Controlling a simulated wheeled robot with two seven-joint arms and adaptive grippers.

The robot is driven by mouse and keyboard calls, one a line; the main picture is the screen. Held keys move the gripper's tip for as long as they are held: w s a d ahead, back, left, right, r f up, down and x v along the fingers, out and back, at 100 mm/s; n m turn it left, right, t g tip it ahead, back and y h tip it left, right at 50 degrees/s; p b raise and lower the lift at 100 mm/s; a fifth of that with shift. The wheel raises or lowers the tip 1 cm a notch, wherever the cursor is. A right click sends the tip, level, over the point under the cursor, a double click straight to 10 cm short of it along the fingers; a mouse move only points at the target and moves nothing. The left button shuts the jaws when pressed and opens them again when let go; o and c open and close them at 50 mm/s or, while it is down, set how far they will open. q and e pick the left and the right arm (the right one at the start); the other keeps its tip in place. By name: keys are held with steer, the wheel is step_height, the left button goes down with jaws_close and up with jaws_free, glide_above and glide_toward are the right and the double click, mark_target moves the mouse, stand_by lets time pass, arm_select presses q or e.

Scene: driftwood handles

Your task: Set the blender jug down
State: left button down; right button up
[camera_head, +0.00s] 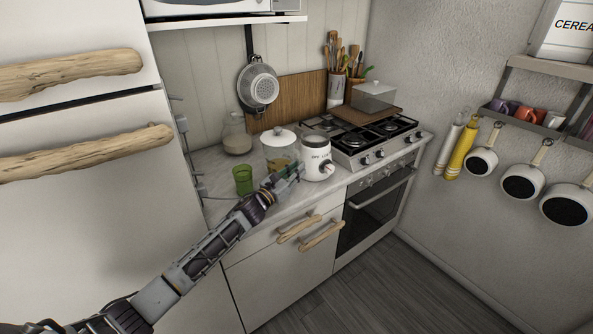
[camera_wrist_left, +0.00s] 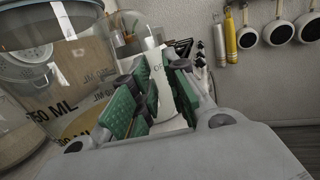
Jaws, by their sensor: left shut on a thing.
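The blender jug (camera_head: 279,151) is clear with a white lid and appears upright over the counter, left of the white blender base (camera_head: 317,162). In the left wrist view the jug (camera_wrist_left: 62,65) is large at the left, with ML markings. My left gripper (camera_head: 287,176) is at the jug's front right side, its green pads (camera_wrist_left: 150,98) closed on the jug; the exact grip is partly hidden. I cannot tell whether the jug's bottom touches the counter. My right gripper is not in view.
A green cup (camera_head: 243,180) stands left of the jug on the marble counter (camera_head: 215,172). A glass jar (camera_head: 237,135) stands behind. The gas stove (camera_head: 361,140) lies right of the base. Little free counter shows around the jug.

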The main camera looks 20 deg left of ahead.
arm_select(q)
steer(key=shift+r, duration=0.2)
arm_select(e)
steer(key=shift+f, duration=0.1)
arm_select(q)
steer(key=c, duration=1.4)
jaws_free()
steer(key=shift+s+f, duration=0.1)
steer(key=shift+f, duration=0.05)
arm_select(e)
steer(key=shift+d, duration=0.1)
arm_select(q)
steer(key=b+v, duration=0.1)
steer(key=v, duration=1.1)
steer(key=shift+b, duration=0.4)
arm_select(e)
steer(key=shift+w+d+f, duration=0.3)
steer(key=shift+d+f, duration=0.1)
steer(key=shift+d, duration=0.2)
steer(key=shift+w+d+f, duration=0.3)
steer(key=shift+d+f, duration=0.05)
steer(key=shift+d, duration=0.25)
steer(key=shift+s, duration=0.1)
